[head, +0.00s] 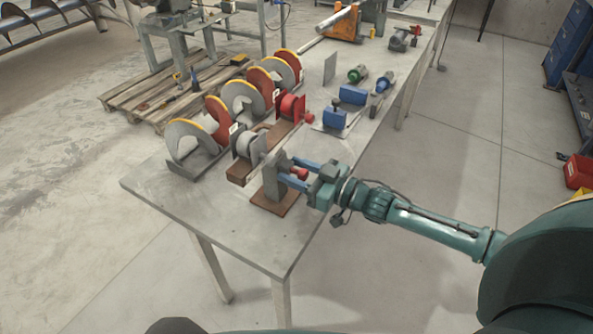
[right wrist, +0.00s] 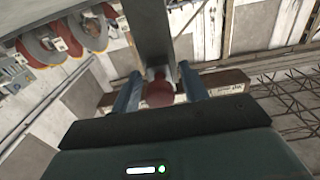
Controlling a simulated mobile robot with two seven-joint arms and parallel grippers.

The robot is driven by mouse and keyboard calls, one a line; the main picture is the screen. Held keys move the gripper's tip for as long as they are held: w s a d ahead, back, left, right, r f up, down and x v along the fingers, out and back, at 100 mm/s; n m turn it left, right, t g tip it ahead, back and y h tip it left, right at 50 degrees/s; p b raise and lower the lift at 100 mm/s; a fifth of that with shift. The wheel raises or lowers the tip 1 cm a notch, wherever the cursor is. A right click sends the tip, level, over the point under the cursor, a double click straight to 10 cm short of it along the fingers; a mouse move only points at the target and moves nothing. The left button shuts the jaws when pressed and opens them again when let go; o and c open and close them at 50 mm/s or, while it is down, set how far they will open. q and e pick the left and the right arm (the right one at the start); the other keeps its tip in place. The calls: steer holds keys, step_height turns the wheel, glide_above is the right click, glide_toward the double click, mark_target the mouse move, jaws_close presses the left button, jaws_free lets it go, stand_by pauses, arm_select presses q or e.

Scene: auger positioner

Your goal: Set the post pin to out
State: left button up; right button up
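A grey upright post (head: 272,182) stands on a brown base plate (head: 268,207) near the table's front edge. A pin with a red knob (head: 302,173) sticks out of the post's side toward my right gripper (head: 294,173). In the right wrist view the red knob (right wrist: 159,92) lies between the two blue fingers (right wrist: 160,82), with a small gap on each side. The gripper is open around the knob and seems not to touch it. How far the pin sits in the post cannot be told. My left gripper is not in view.
Auger flights with yellow edges (head: 217,112) stand in a row along the table (head: 165,194). A brown rail with a grey roller (head: 246,145) is just behind the post. Blue parts (head: 335,118) stand farther back. The table's front left corner is clear.

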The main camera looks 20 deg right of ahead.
jaws_close()
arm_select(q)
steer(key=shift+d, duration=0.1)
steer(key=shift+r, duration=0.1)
arm_select(e)
steer(key=shift+s+d+f+p, duration=0.1)
steer(key=shift+s+d+p, duration=0.1)
steer(key=shift+p, duration=0.15)
steer(key=shift+s+d, duration=0.2)
steer(key=shift+s, duration=0.15)
steer(key=shift+s+d, duration=0.3)
steer(key=shift+s, duration=0.1)
steer(key=shift+c, duration=1.4)
jaws_free()
steer(key=o, duration=0.3)
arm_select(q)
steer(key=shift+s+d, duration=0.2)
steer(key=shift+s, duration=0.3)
arm_select(e)
steer(key=shift+o, duration=0.5)
